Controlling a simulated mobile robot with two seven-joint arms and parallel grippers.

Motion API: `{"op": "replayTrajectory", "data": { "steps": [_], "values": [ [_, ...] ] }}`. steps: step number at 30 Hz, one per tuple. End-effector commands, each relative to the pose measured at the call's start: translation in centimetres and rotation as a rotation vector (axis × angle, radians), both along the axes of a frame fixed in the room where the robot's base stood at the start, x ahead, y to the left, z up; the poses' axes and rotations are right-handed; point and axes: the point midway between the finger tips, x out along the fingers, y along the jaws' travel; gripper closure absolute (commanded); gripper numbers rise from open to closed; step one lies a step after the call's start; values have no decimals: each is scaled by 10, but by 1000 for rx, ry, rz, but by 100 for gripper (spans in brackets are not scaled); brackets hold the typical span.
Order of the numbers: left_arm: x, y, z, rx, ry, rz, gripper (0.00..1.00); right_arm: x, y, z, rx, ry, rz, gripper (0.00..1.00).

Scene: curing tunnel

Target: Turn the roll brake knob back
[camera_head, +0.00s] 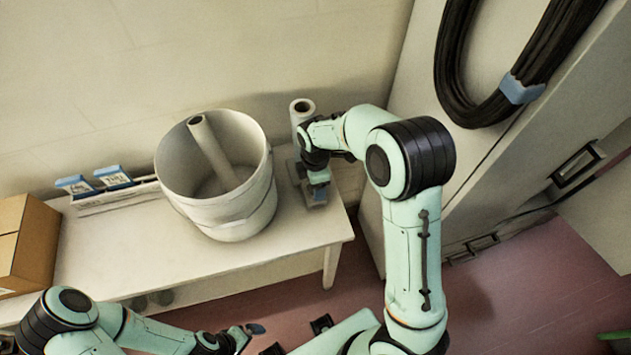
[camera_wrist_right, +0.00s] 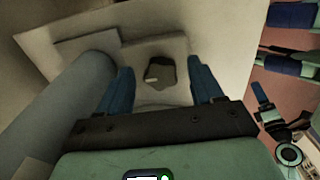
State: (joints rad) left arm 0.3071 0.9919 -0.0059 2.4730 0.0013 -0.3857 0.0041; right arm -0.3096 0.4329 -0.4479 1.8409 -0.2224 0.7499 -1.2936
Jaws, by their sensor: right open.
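The dark roll brake knob (camera_wrist_right: 160,73) sits on a pale plate (camera_wrist_right: 172,49) in the right wrist view, with a small light mark on its lower part. My right gripper (camera_wrist_right: 161,86) is open, with one blue finger on each side of the knob. Gaps show between the fingers and the knob; I see no contact. In the head view my right gripper (camera_head: 319,184) is over the plate at the table's right end, and hides the knob. My left gripper (camera_head: 248,332) is low in front of the table, away from the knob; its jaw opening is unclear.
An upright pale roll (camera_head: 302,108) stands behind the right gripper; it also shows close to the left finger in the wrist view (camera_wrist_right: 58,103). A white bucket (camera_head: 262,196) holding a tube stands left of it. A cardboard box (camera_head: 38,244) is at far left.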

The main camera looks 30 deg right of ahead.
Motion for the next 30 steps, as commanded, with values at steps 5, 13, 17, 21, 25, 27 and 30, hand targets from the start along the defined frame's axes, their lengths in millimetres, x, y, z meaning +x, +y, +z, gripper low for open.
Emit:
{"op": "replayTrajectory", "data": {
  "steps": [5, 13, 17, 21, 25, 27, 30],
  "values": [
    [0, 0, 0, 0, 0, 0, 0, 0, 0, 0, 0, 0, 0, 67],
    [0, 0, 0, 0, 0, 0, 0, 0, 0, 1, 0, 0, -6, 90],
    [0, 0, 0, 0, 0, 0, 0, 0, 0, 1, 1, 0, -30, 90],
    [-1, 0, -1, 0, 1, 0, 0, 0, 0, 1, 1, 0, -89, 90],
    [-2, 0, -3, 0, 2, 0, 0, -1, 0, 1, 1, 0, -178, 90],
    [-2, 0, -3, 0, 2, 0, 0, -1, 1, 1, 1, 0, -235, 90],
    [-3, 0, -4, 0, 3, 0, 0, -1, 1, 1, 0, 0, -327, 90]
  ]
}}
